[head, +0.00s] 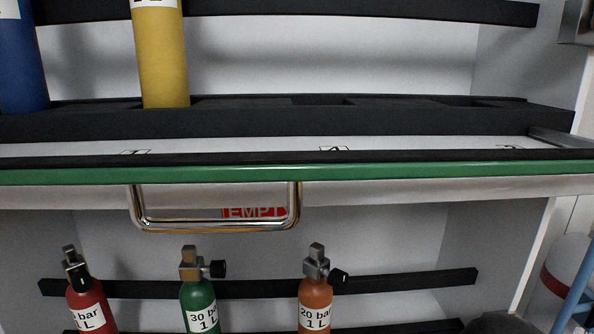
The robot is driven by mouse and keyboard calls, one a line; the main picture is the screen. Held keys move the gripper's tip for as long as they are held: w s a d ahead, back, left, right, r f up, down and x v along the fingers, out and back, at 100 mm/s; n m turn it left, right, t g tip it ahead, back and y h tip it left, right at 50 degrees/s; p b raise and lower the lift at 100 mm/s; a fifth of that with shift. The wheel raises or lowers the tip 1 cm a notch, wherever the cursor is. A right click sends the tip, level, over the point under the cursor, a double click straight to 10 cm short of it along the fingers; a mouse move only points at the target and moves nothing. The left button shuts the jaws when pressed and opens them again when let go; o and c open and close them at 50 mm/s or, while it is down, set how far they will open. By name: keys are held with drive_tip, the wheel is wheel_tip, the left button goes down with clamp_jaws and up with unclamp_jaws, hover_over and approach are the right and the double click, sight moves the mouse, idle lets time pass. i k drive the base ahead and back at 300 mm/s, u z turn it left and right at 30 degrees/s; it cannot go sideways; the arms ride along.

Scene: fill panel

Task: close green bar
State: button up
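The green bar (400,173) runs across the whole width of the head view as a long horizontal strip along the front edge of a shelf or drawer. A shiny metal handle (215,225) hangs just below it, left of the middle. I cannot tell from this view how far the bar stands out from the cabinet. My gripper is not in view, and nothing is seen touching the bar or handle.
Above stand a yellow cylinder (162,60) and a blue cylinder (22,60) in a black rack (300,122). Below stand a red bottle (88,305), a green bottle (199,300) and an orange bottle (315,300). A red "EMPTY" label (252,212) shows behind the handle.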

sight(132, 171)
drive_tip(key=z, duration=0.6)
drive_tip(key=k, duration=0.45)
drive_tip(key=u, duration=1.25)
drive_tip(key=i, duration=0.5)
drive_tip(key=u, duration=0.05)
